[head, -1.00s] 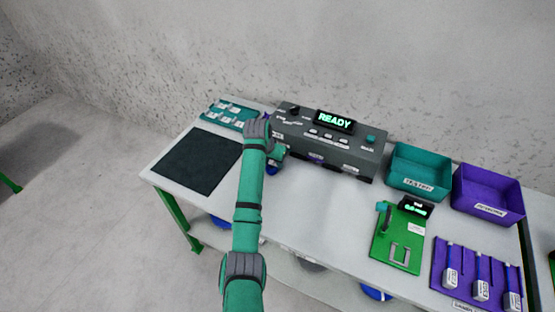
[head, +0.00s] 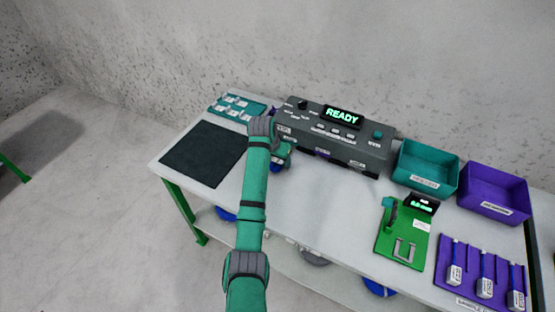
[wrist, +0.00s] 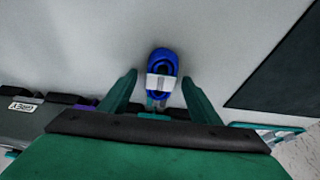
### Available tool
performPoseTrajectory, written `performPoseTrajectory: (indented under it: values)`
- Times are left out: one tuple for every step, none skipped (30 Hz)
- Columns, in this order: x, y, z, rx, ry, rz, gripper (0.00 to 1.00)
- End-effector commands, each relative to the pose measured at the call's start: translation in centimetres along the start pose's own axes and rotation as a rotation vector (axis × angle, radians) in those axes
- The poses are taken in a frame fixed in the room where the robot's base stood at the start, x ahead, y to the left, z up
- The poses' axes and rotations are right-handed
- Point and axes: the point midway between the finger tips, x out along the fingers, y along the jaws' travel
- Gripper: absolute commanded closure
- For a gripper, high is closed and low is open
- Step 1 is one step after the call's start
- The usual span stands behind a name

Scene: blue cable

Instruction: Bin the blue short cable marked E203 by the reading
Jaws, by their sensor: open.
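A blue coiled cable (wrist: 161,64) with a white tag lies on the white table in the wrist view. The tag's writing is not legible, so I cannot tell whether it is E203. My gripper (wrist: 159,76) is open, with one finger on each side of the coil and gaps between. In the head view my gripper (head: 283,156) is low in front of the tester, partly hidden by my arm. The grey tester (head: 330,137) shows READY on its display (head: 342,115). A teal bin (head: 425,168) and a purple bin (head: 492,192) stand to its right.
A dark mat (head: 203,155) and a teal tray of white-tagged items (head: 236,107) are at the left. A green fixture (head: 403,240) with a small display and a purple rack (head: 483,270) holding blue cables are at the right front. The table between mat and fixture is mostly clear.

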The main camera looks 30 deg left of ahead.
Motion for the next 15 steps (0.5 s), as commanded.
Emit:
performPoseTrajectory:
  values:
    - [-0.1, -0.1, 0.0, -0.001, 0.0, -0.001, 0.43]
    - [-0.1, -0.1, 0.0, -0.001, 0.001, -0.001, 0.43]
    - [-0.3, -0.1, 0.0, -0.001, 0.002, -0.001, 0.43]
    - [-0.6, -0.1, 0.0, -0.001, 0.002, -0.001, 0.43]
    - [-0.8, -0.1, -0.1, -0.001, 0.003, -0.002, 0.43]
    - [-1.3, -0.2, 0.0, -0.002, 0.002, -0.001, 0.43]
    - [-1.7, -0.2, -0.1, -0.001, 0.003, -0.002, 0.43]
    - [-2.2, -0.2, -0.1, -0.001, 0.004, -0.002, 0.43]
    - [-2.9, -0.2, 0.0, -0.001, 0.003, -0.002, 0.43]
    - [-3.5, -0.2, -0.1, -0.001, 0.004, -0.003, 0.43]
    - [-4.0, -0.2, -0.1, -0.001, 0.003, -0.002, 0.43]
    - [-4.9, -0.2, -0.1, -0.001, 0.005, -0.003, 0.43]
    - [-5.4, -0.2, -0.1, -0.001, 0.004, -0.002, 0.43]
    - [-6.0, -0.2, -0.1, -0.001, 0.005, -0.003, 0.43]
    - [-6.8, -0.2, -0.1, -0.001, 0.004, -0.002, 0.43]
